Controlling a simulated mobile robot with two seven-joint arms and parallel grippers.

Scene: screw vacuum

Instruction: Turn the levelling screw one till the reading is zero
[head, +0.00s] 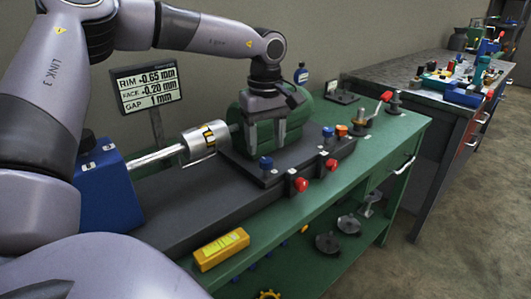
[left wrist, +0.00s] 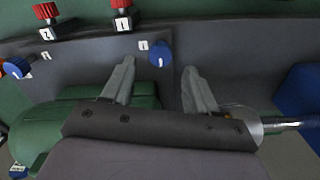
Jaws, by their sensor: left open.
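The display (head: 147,88) reads RIM -0.65 mm, FACE -0.20 mm, GAP 1 mm. A blue knob (head: 265,162) stands upright on the near side of the green motor; in the left wrist view the blue knob (left wrist: 160,53) has a label 1 beside it. A red knob (head: 301,184), labelled 1 in the left wrist view (left wrist: 121,8), sticks out from the base's front side. I cannot tell from the labels alone which is levelling screw one. My left gripper (head: 266,146) is open, pointing down, fingertips above and near the blue knob, apparently not touching it. My right gripper is not in view.
A second blue knob (head: 327,131) and second red knob (head: 332,164) sit farther right. The green motor (head: 305,112) is beside my gripper. A silver coupling (head: 205,140) and shaft lead to a blue housing (head: 108,190). A yellow box (head: 221,249) lies on the green bench's front edge.

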